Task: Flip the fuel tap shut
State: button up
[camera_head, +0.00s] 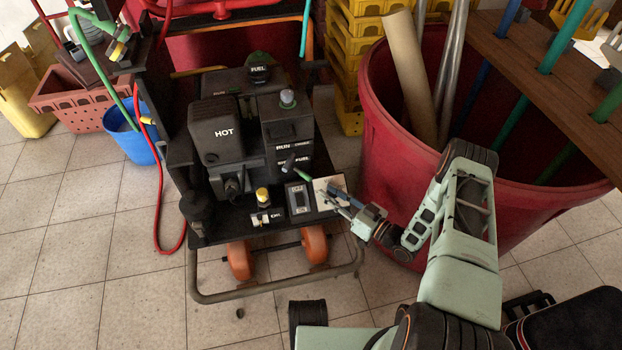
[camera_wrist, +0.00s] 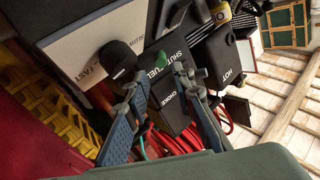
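The fuel tap's green lever (camera_head: 303,173) sticks out from the front of the dark engine, beside the SHUT and FUEL lettering. My gripper (camera_head: 334,195) is in front of the cart's right front corner, to the right of and below the lever. In the wrist view my gripper (camera_wrist: 161,78) is open and empty, with its two blue fingers apart. I cannot tell whether a finger touches the lever.
A white plate (camera_wrist: 85,50) with a black knob (camera_wrist: 117,57) lies close to the left finger. A small switch box (camera_head: 298,198) and a yellow-capped part (camera_head: 263,196) stand left of my gripper. A large red bin (camera_head: 400,150) stands close on the right.

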aim_at(305, 176)
jog(key=b+x, duration=0.2)
jog(key=x, duration=0.8)
jog(key=shift+w+a, duration=0.15)
jog(key=shift+a, duration=0.1)
jog(key=shift+c, duration=0.2)
grip_shut()
